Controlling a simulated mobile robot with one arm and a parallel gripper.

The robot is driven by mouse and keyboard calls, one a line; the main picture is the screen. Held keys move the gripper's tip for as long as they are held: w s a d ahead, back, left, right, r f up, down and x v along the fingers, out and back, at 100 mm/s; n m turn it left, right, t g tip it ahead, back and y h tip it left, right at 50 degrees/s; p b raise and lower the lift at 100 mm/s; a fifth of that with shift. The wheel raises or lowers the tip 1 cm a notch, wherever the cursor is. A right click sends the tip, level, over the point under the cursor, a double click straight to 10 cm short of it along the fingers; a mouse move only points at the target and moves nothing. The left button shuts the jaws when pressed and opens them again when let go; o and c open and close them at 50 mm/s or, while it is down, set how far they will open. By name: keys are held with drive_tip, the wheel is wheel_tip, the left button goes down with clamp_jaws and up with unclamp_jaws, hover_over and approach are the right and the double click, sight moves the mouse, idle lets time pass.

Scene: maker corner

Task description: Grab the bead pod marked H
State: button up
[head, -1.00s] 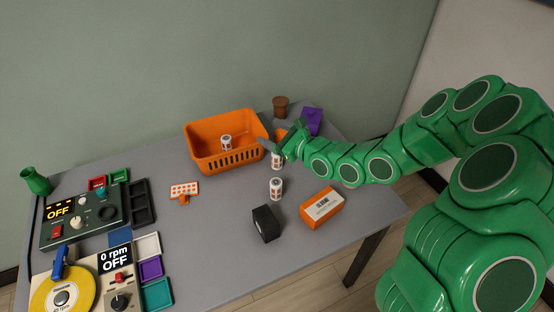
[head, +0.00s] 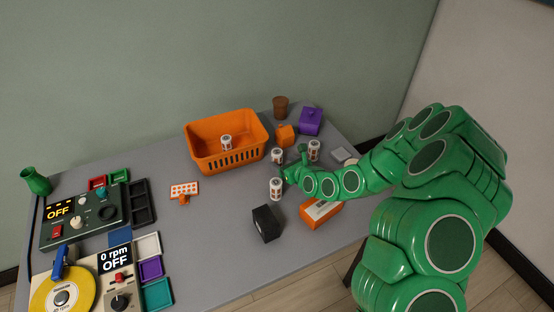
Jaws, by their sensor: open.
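Several small white pods with dark and orange markings are in the head view; their letters are too small to read, so I cannot tell which is H. One pod (head: 226,143) is in the orange basket (head: 212,163). One (head: 277,156) stands right of the basket, one (head: 314,150) farther right, and one (head: 276,189) nearer the front. My green gripper (head: 287,173) is open, low over the table between the front pod and the one behind it. Its fingertips are small and partly hidden, and I cannot tell whether they touch a pod.
An orange box (head: 310,215) lies partly under my arm, beside a black block (head: 266,224). An orange block (head: 285,135), purple container (head: 310,121) and brown cup (head: 280,106) stand at the back right.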

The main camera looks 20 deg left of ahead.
sight(280, 161)
drive_tip(key=shift+x, duration=2.05)
drive_tip(key=shift+w+a+f, duration=0.15)
drive_tip(key=shift+w+a, duration=0.2)
drive_tip(key=shift+a, duration=0.3)
drive_tip(key=c, duration=1.1)
drive_tip(key=shift+o, duration=0.2)
